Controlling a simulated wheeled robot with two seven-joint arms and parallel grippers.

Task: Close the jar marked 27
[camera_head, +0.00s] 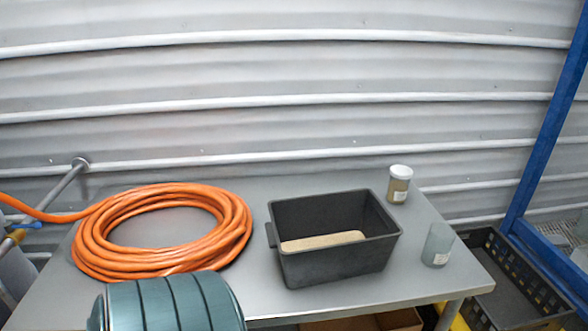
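Two small jars stand at the right end of the grey table (262,305). The back jar (398,191) is clear, holds brownish material, and has a white lid (401,172) on top. The front jar (438,246) is greyish and translucent, stands upright near the table's right edge, and shows no lid on it. Each has a pale label, but the marking is too small to read, so I cannot tell which is 27. No loose lid is visible. Neither of my grippers is in view.
A black bin (335,264) with tan material inside stands left of the jars. A coiled orange hose (240,225) covers the table's left part. A teal banded cylinder (165,306) is at the front left. A black crate (538,296) and blue post (548,130) are right of the table.

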